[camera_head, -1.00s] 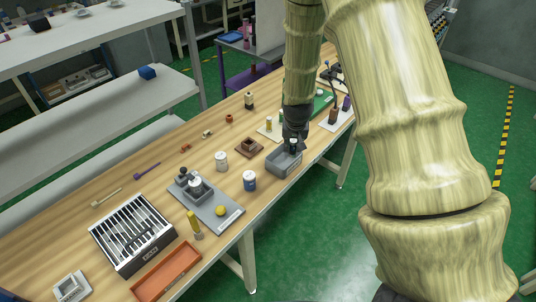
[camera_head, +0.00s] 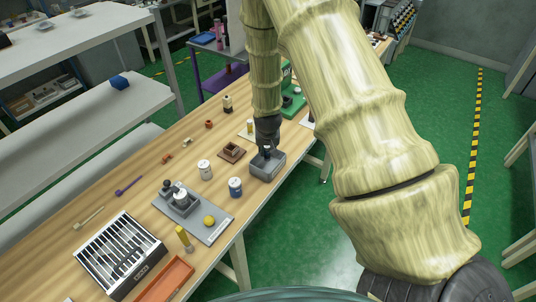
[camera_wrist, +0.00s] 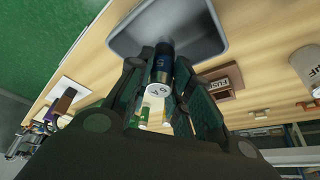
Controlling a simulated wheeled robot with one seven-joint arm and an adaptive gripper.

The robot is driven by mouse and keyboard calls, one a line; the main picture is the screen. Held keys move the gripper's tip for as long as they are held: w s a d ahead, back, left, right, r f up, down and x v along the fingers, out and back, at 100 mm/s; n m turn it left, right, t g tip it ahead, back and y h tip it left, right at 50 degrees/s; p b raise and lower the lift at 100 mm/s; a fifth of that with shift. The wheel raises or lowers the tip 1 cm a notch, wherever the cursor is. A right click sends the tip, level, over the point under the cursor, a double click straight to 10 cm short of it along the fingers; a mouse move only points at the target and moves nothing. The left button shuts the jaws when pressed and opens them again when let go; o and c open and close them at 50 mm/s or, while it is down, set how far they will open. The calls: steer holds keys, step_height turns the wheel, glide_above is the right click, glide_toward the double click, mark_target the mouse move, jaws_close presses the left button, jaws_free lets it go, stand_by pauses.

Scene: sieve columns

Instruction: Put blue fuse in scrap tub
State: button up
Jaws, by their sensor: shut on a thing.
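The blue fuse (camera_wrist: 161,66) has a dark blue body and a white end cap. It shows in the wrist view between the two dark fingers of my gripper (camera_wrist: 160,72), which is shut on it. The grey tub (camera_wrist: 211,35) lies just beyond the fuse in the wrist view. In the head view my gripper (camera_head: 267,152) points down at the grey tub (camera_head: 268,175), at its opening. The fuse is hidden by the gripper there, and I cannot tell whether it touches the tub.
A brown square fixture (camera_head: 232,152) stands left of the tub. A white jar (camera_head: 205,170) and a blue-banded jar (camera_head: 235,187) stand nearer. A grey tray (camera_head: 205,222) and a slotted rack (camera_head: 120,257) are toward the front. The tub sits near the table's right edge.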

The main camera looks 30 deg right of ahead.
mark_target(268, 153)
steer(key=shift+s+f+p, duration=0.25)
steer(key=shift+f+p, duration=0.05)
steer(key=shift+f, duration=0.2)
steer(key=shift+f+p, duration=0.45)
steer(key=shift+f, duration=1.05)
steer(key=shift+w, duration=0.1)
steer(key=shift+f, duration=0.15)
steer(key=o, duration=0.7)
steer(key=shift+d, duration=0.1)
steer(key=shift+c, duration=0.2)
steer(key=shift+r, duration=0.25)
